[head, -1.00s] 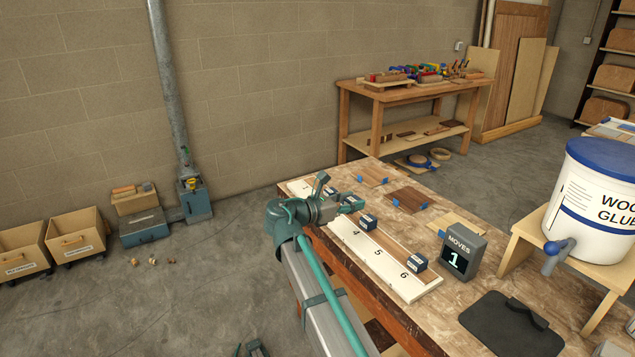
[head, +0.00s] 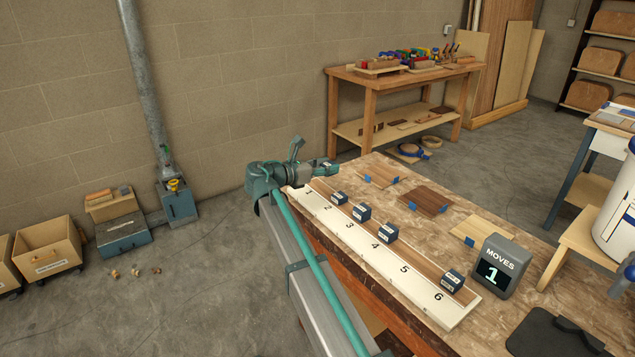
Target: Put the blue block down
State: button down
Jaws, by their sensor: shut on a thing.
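My gripper (head: 326,165) is at the far end of the numbered board, raised above the area near number 1. A long cream board with a brown strip (head: 420,262) carries numbers 1 to 6. The place beside 5 is bare.
The board lies along the near edge of a worn workbench (head: 480,211). A grey counter (head: 494,266) reads MOVES 1. Wood panels with blue tape lie behind the board. A white glue tub (head: 615,215) on a wooden stand is at the right. A dark mat (head: 556,335) lies in front.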

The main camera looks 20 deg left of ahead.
jog(key=w+a+f, duration=0.2)
jog(key=w+a, duration=0.1)
jog(key=w, duration=0.1)
send_over(317, 188)
jog(key=s, duration=0.1)
jog(key=f, duration=0.4)
jog(key=shift+d+f, duration=0.25)
jog(key=shift+d, duration=0.1)
jog(key=shift+w+a+f, duration=0.25)
jog(key=shift+w+f, duration=0.1)
jog(key=shift+f, duration=0.2)
jog(key=shift+w+a+f, duration=0.1)
jog(key=shift+f, duration=1.65)
jog(key=shift+f+p, duration=0.1)
jog(key=shift+p, duration=0.2)
jog(key=c, duration=0.7)
grip_release()
jog(key=shift+o, duration=0.2)
jog(key=v, duration=1.2)
jog(key=shift+b, duration=0.4)
